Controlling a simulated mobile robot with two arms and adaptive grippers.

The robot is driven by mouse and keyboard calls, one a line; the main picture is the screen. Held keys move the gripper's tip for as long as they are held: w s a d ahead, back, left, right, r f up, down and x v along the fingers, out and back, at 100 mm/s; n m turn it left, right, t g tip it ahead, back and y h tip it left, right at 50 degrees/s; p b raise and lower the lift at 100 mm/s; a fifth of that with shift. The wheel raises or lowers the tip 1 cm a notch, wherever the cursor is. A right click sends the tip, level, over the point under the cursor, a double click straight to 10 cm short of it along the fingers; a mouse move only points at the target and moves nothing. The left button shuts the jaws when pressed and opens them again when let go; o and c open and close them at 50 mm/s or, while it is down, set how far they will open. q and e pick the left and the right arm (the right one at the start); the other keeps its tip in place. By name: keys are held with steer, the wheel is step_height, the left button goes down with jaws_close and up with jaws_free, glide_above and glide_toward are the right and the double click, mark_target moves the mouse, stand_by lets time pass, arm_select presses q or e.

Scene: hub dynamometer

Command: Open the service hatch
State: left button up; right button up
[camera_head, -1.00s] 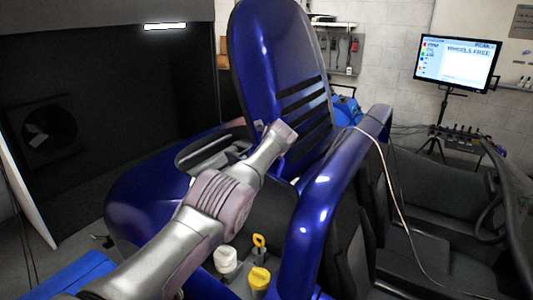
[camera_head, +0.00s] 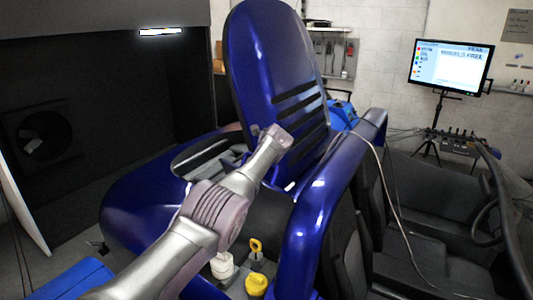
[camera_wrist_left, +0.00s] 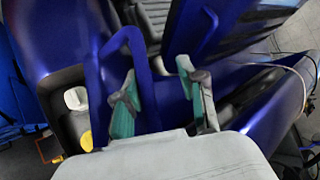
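The blue service hatch (camera_head: 262,60), a panel with black louvre slots, stands raised and nearly upright over the blue vehicle's front in the head view. My left arm comes in from the lower left, and its wrist end is in front of the hatch's lower part. The fingers are hidden there. In the left wrist view my left gripper (camera_wrist_left: 162,95) has its two green-padded fingers spread apart. Blue bodywork (camera_wrist_left: 145,75) shows between and behind them; I cannot tell whether they touch it. My right gripper is in neither current view.
A white cap (camera_head: 222,265) and a yellow cap (camera_head: 257,284) with a yellow dipstick loop (camera_head: 256,246) sit in the open bay. A blue frame bar (camera_head: 312,215) and a hanging cable (camera_head: 395,190) are to the right. A monitor (camera_head: 451,67) stands behind.

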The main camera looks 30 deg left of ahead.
arm_select(q)
steer(key=v, duration=1.1)
steer(key=shift+s+d, duration=0.25)
steer(key=shift+s, duration=0.05)
steer(key=shift+r, duration=0.15)
